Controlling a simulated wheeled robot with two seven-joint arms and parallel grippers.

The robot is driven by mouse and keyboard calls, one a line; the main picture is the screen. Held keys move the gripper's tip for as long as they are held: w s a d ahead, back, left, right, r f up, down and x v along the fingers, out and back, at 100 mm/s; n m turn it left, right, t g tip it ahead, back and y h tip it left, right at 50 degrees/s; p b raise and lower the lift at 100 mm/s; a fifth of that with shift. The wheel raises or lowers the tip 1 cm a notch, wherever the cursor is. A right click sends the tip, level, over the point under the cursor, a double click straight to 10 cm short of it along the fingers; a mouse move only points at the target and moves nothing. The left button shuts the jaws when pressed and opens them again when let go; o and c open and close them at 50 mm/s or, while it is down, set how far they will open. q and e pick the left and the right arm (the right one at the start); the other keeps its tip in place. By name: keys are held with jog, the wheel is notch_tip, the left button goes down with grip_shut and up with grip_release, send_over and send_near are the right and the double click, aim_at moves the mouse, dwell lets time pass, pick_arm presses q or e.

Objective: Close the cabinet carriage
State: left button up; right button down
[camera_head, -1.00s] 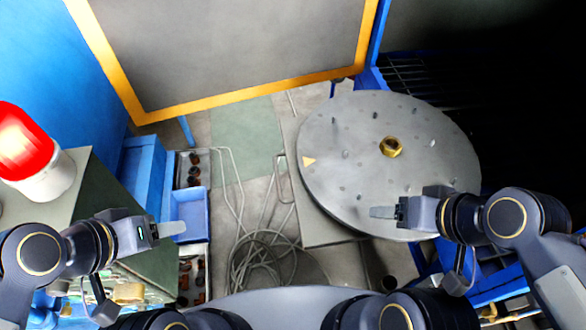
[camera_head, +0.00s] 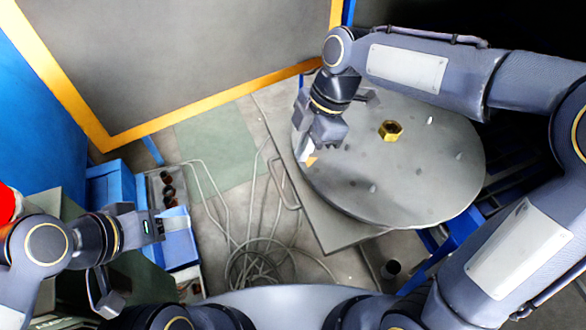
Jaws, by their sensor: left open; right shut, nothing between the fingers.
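The cabinet carriage appears as a grey rectangular plate (camera_head: 335,235) under a large round grey turntable (camera_head: 400,190), extending from the dark cabinet at the right. A thin looped metal handle (camera_head: 278,192) stands at the plate's left edge. My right arm hides part of the turntable and cabinet. My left gripper (camera_head: 172,222) is open and empty at the lower left, over a blue bin.
A brass nut (camera_head: 390,130) sits on the turntable. A grey panel with a yellow frame (camera_head: 200,105) stands at the back. A blue bin (camera_head: 180,247) and small parts trays are at the left. Coiled grey cable (camera_head: 260,262) lies on the floor before the carriage.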

aim_at(291, 179)
jog(key=x, duration=0.9)
jog(key=shift+a+f+b, duration=0.1)
jog(key=shift+f+b, duration=0.2)
jog(key=shift+f, duration=0.1)
pick_arm(q)
jog(key=shift+f, duration=0.3)
